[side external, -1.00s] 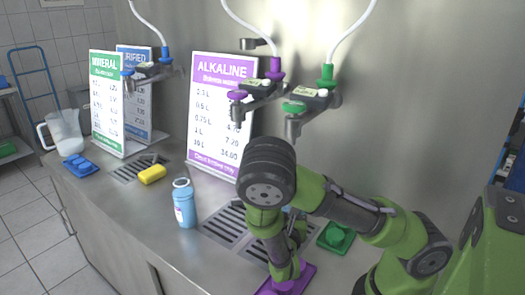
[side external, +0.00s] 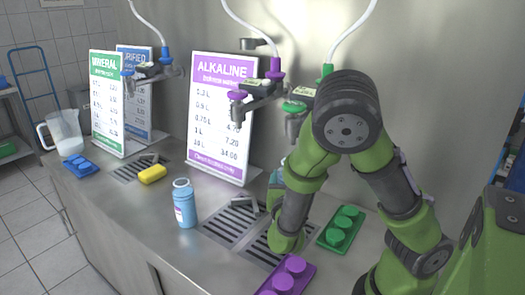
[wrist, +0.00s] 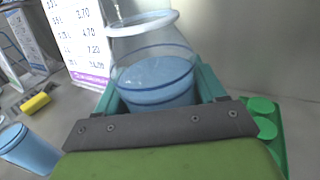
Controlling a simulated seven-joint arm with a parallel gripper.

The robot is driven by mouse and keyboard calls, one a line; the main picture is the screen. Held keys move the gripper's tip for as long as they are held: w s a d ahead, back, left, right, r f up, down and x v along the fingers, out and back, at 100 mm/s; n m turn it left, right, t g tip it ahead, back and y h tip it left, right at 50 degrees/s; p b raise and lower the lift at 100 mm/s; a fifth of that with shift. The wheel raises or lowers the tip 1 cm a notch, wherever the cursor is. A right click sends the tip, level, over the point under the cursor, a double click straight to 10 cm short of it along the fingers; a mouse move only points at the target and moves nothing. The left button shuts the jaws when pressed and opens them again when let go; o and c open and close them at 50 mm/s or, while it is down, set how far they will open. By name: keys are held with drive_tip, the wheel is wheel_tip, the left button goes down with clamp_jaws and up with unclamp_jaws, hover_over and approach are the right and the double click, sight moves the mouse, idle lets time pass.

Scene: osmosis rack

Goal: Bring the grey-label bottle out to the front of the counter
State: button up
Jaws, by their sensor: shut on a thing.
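My gripper (wrist: 158,84) has its teal fingers on either side of a clear, wide bottle (wrist: 152,48) with blue liquid in it, in the wrist view. The bottle looks upright, with a pale rim ring at its top. No label shows on it, so I cannot tell its label colour. In the side view my forearm hides most of the gripper and bottle near the back wall. A blue bottle (side external: 185,206) with a white and purple label stands apart on the counter, left of my arm; it also shows in the wrist view (wrist: 27,150). No grey label is visible.
Drip grates (side external: 233,225) lie beside my arm. A green tray (side external: 341,230) and a purple tray (side external: 288,277) flank it. The alkaline sign (side external: 222,115) stands behind, with taps (side external: 262,92) overhead. A yellow sponge (side external: 152,174) lies left. The front counter by the blue bottle is clear.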

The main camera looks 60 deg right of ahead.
drive_tip(key=s+a+f, duration=0.4)
drive_tip(key=s+a, duration=1)
drive_tip(key=s, duration=0.1)
drive_tip(key=shift+n+t, duration=0.4)
drive_tip(key=w+a+f, duration=0.1)
drive_tip(key=w, duration=0.4)
drive_tip(key=w+a+f, duration=0.1)
drive_tip(key=w+f, duration=0.1)
drive_tip(key=w, duration=0.3)
drive_tip(key=w+a+f, duration=0.1)
drive_tip(key=w+f, duration=0.1)
drive_tip(key=w, duration=0.3)
drive_tip(key=shift+w+a+f, duration=0.1)
drive_tip(key=shift+w, duration=0.1)
drive_tip(key=shift+f, duration=0.1)
drive_tip(key=o, duration=1.3)
